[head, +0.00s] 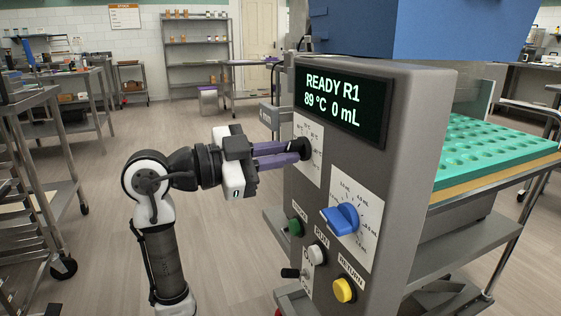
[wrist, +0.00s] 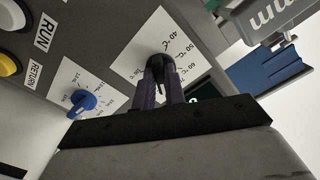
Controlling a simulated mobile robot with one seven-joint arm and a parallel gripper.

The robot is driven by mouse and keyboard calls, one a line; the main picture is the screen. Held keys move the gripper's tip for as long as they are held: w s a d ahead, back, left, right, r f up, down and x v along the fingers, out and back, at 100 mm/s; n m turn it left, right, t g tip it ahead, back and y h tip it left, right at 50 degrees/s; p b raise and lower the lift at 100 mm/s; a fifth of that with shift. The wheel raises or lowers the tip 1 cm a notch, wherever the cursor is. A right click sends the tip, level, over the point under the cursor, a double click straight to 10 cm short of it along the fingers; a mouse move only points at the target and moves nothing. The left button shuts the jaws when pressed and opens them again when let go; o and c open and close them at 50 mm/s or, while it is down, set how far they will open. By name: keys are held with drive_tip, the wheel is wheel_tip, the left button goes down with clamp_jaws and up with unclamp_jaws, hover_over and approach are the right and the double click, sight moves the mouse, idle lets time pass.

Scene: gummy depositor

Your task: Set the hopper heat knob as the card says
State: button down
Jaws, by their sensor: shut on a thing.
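The black hopper heat knob (head: 306,147) sits on a white temperature dial card (head: 308,172) on the depositor's grey front panel. My gripper (head: 294,152) has its purple fingers shut on this knob. In the wrist view the knob (wrist: 160,63) is between the two fingertips, with °C marks such as 40, 50 and 60 around it. The fingers cover part of the scale, and I cannot tell where the knob points. A small card (head: 125,17) hangs on the back wall, too small to read.
A blue volume knob (head: 342,218) sits lower right on the panel. Green (head: 295,226), white (head: 317,254) and yellow (head: 344,290) buttons are below. A teal mould tray (head: 475,150) lies behind the panel.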

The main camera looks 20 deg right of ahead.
drive_tip(key=shift+m, duration=0.6)
drive_tip(key=shift+b, duration=0.3)
drive_tip(key=c, duration=1.5)
unclamp_jaws()
drive_tip(key=shift+o, duration=0.2)
drive_tip(key=shift+a, duration=0.15)
drive_tip(key=a+p, duration=0.1)
drive_tip(key=a, duration=1.2)
drive_tip(key=shift+s+a+p, duration=0.2)
drive_tip(key=shift+a+p, duration=0.1)
